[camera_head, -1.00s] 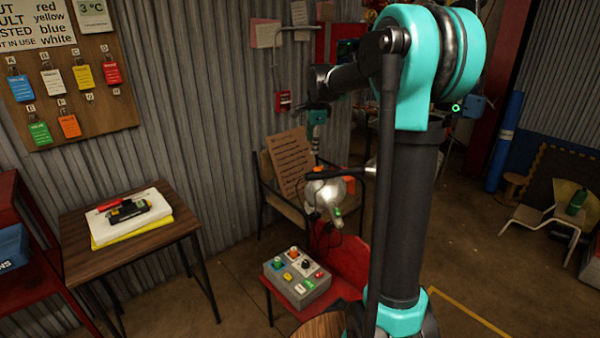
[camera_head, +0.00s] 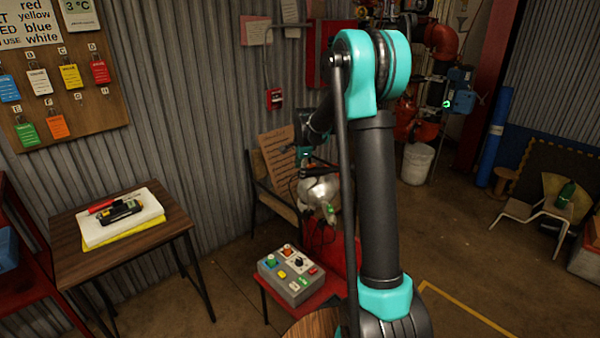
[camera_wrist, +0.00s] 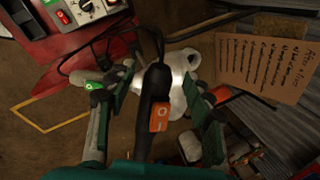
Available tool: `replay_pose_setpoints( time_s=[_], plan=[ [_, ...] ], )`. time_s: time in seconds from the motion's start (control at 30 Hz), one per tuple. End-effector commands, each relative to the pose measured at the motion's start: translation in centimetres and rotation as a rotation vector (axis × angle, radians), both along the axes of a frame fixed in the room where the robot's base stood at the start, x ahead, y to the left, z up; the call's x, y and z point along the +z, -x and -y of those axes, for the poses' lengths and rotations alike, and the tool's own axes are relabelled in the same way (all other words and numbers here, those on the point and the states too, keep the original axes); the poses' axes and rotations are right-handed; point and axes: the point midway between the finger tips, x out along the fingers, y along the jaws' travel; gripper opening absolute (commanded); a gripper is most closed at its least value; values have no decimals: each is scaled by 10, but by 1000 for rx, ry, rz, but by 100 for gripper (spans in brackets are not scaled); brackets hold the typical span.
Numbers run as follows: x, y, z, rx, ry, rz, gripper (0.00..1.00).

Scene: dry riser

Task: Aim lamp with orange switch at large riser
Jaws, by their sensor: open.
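The lamp (camera_head: 318,192) has a silver head and a black handle. It stands by a red seat, and my upper arm partly hides it. In the wrist view the lamp head (camera_wrist: 184,72) is pale, and its black handle carries an orange switch (camera_wrist: 159,117). My gripper (camera_wrist: 160,92) is open, with one finger on each side of the handle; I cannot tell whether either touches it. In the head view my gripper (camera_head: 308,158) is small and dark, just above the lamp. Red pipework (camera_head: 448,45) stands at the back right; I cannot tell which part is the large riser.
A grey control box (camera_head: 290,277) with coloured buttons sits on the red seat (camera_head: 345,262). A chair (camera_head: 262,190) holding a cardboard sign (camera_head: 278,155) stands behind the lamp. A wooden table (camera_head: 70,245) is at left.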

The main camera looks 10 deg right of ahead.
Motion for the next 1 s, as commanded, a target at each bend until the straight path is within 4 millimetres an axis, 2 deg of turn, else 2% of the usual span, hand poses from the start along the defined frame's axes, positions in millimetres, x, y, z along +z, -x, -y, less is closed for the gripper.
replay_pose_setpoints(
  time_s=[0.13,0.43,0.83,1.0],
  plan=[
    [-9,-3,0,0,0,0,52],
    [-10,-3,0,0,0,0,52],
    [-10,-3,0,0,0,0,2],
    [-10,-3,0,0,0,0,0]
  ],
)
